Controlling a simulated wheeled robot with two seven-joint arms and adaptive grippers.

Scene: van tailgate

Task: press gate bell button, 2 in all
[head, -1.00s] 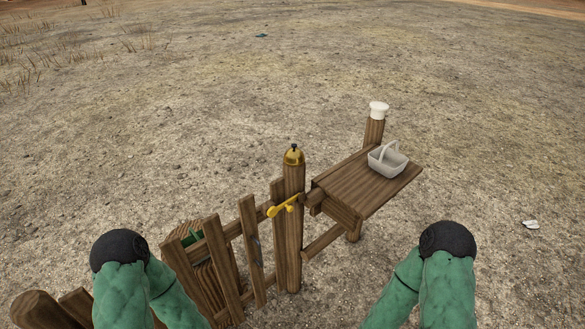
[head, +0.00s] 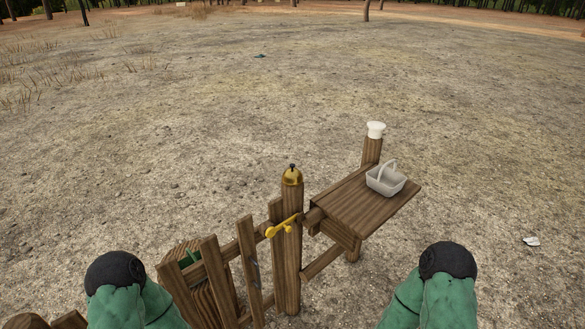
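The gate bell (head: 291,176) is a brass dome with a small dark button (head: 292,166) on top. It sits on top of the wooden gate post (head: 287,250) near the middle of the head view. Nothing touches the button. Both of my arms show only as green links with black joints at the lower left and lower right, well apart from the bell. My grippers are out of the picture.
A yellow latch (head: 283,225) sticks out from the post below the bell. A slatted wooden gate (head: 225,270) stands to the left. To the right, a wooden shelf (head: 350,212) bears a white basket (head: 386,180). A white cap (head: 376,129) tops a farther post. Open ground lies beyond.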

